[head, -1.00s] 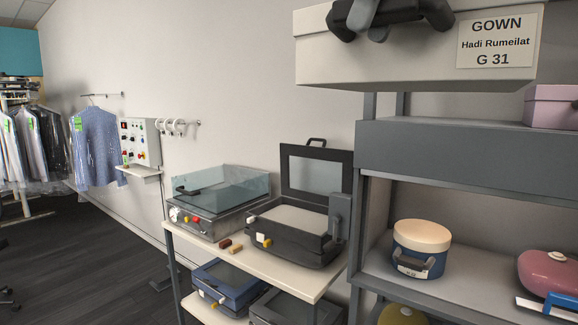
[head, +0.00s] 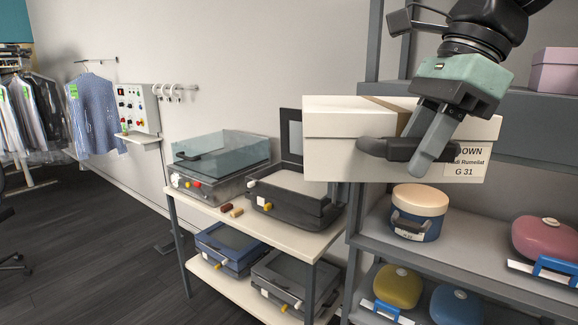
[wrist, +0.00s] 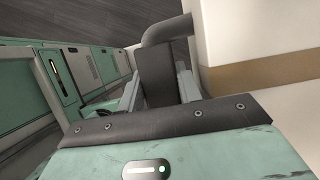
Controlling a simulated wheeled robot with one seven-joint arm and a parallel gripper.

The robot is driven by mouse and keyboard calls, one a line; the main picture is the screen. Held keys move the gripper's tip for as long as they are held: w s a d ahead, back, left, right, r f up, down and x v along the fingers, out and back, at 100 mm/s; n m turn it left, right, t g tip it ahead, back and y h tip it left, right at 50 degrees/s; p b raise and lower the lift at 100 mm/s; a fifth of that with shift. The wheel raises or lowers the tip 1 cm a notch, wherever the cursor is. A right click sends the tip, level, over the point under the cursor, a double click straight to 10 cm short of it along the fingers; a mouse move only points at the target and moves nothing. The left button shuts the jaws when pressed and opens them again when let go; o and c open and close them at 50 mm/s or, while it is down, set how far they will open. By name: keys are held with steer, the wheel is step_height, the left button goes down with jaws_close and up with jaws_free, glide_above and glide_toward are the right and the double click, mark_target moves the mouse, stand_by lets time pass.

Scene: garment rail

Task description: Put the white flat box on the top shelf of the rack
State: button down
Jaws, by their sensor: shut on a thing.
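A pink box (head: 556,70) stands on the top shelf at the right. Below are a blue drum with cream lid (head: 418,212), a pink rounded case (head: 548,238) and a yellow case (head: 397,285). A bench (head: 290,236) with open cases stands left of the rack.

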steer(key=w+d+f+n+g+h, duration=0.1)
steer(key=d+f+n, duration=0.4)
steer(key=f, duration=1.1)
steer(key=w+d+f+n+g+h+b, duration=0.1)
steer(key=w+d+f+n, duration=0.3)
steer(key=f, duration=1.3)
steer(key=w+d+f+n+g+h+b, duration=0.1)
steer(key=d+f+n, duration=0.7)
steer(key=f, duration=0.9)
steer(key=shift+w+d+f+n+g+h, duration=0.15)
steer(key=shift+w+f+n+g+h, duration=0.05)
steer(key=shift+w+n+g+h, duration=0.55)
